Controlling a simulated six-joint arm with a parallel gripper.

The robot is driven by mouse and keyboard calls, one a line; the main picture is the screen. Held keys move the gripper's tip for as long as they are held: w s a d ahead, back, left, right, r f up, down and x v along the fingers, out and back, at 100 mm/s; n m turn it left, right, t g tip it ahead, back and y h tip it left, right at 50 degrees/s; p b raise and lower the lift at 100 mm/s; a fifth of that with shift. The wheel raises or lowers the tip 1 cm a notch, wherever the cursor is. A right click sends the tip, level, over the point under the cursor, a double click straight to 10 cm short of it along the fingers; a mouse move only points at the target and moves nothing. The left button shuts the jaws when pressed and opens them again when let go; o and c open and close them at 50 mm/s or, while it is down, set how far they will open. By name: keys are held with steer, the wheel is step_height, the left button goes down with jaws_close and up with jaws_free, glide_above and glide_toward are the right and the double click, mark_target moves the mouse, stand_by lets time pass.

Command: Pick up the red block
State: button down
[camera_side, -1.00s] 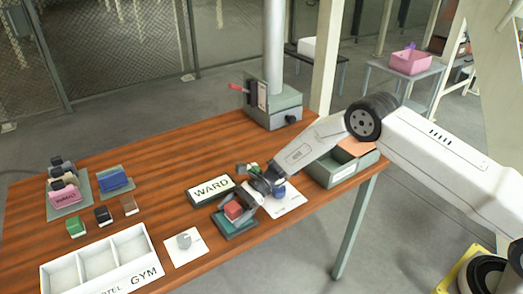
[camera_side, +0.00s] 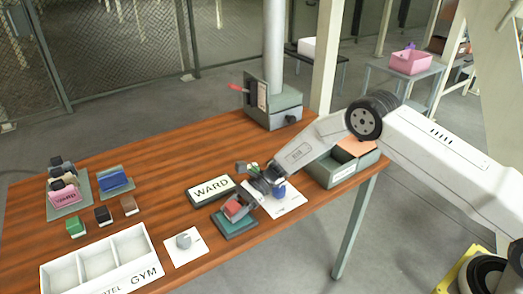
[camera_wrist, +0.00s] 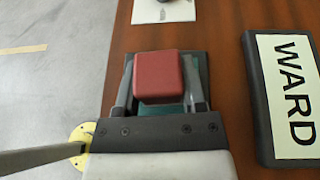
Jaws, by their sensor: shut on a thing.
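The red block (camera_side: 233,209) is over the dark green tray (camera_side: 236,227) near the front edge of the table. My gripper (camera_side: 238,205) is shut on it. In the wrist view the red block (camera_wrist: 158,76) sits between the two fingers of my gripper (camera_wrist: 160,92), one on each side. The tray (camera_wrist: 160,109) shows below the block. I cannot tell whether the block touches the tray. Part of the block's side is hidden by the fingers in the side view.
The WARD sign (camera_side: 211,190) lies close by at the left. A white card with a grey piece (camera_side: 184,240) and the white GYM tray (camera_side: 108,262) are further left.

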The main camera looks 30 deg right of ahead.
mark_target(233, 205)
steer(key=shift+r, duration=1.55)
steer(key=s+d+r, duration=0.2)
steer(key=s+r, duration=0.2)
steer(key=s, duration=0.2)
steer(key=s+d+r, duration=0.2)
steer(key=s+r, duration=0.3)
steer(key=s, duration=0.2)
steer(key=shift+d+r, duration=0.3)
steer(key=shift+s, duration=0.1)
